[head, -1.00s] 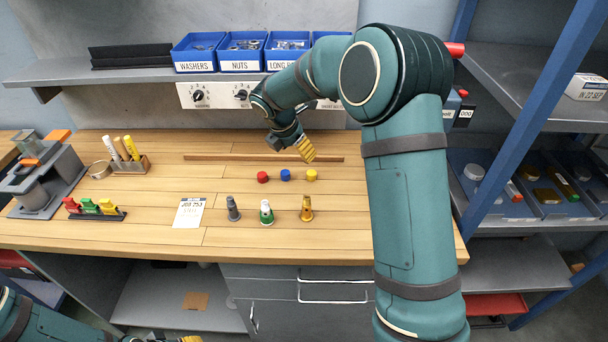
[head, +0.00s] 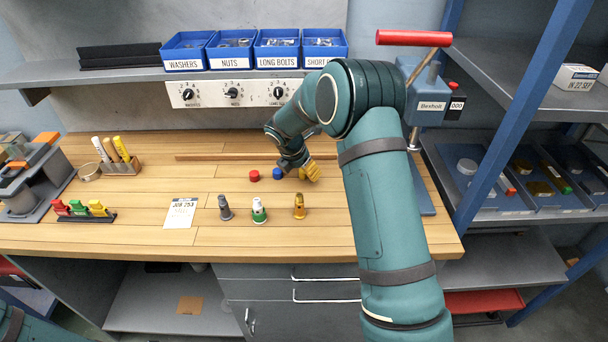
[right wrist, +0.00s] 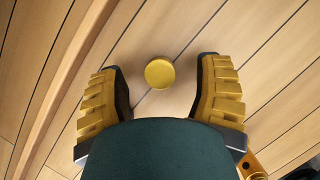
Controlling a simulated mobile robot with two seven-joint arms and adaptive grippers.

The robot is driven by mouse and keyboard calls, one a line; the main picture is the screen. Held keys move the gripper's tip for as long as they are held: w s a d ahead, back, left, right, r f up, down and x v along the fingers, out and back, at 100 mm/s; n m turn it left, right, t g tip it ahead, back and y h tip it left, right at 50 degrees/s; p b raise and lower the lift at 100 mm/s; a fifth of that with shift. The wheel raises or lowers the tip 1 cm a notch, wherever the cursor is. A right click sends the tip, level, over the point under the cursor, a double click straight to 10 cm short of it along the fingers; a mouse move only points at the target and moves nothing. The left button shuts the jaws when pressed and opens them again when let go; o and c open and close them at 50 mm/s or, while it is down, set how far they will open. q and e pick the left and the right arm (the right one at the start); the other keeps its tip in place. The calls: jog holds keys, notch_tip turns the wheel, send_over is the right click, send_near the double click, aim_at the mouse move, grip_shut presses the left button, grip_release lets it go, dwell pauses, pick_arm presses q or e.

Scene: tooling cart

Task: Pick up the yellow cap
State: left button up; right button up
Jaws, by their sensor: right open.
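The yellow cap (right wrist: 160,73) shows in the right wrist view as a round disc on the wooden bench, a little ahead of the space between my right gripper's fingers. My right gripper (right wrist: 161,92) is open and empty there, with one yellow finger on each side of the cap's line. In the head view my right gripper (head: 311,171) is low over the bench and hides the cap. I cannot tell its exact height above the bench. My left gripper is out of view.
A blue cap (head: 278,173) and a red cap (head: 254,175) sit just left of my right gripper. Grey, green-white and amber (head: 299,206) bottle-like pieces stand in front. A wooden strip (head: 230,157) lies behind. A job card (head: 181,213) lies at left.

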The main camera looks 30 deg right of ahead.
jog(key=shift+w+d+f, duration=0.1)
jog(key=shift+d+f, duration=0.15)
jog(key=shift+f, duration=0.4)
jog(key=shift+r, duration=0.1)
jog(key=c, duration=0.9)
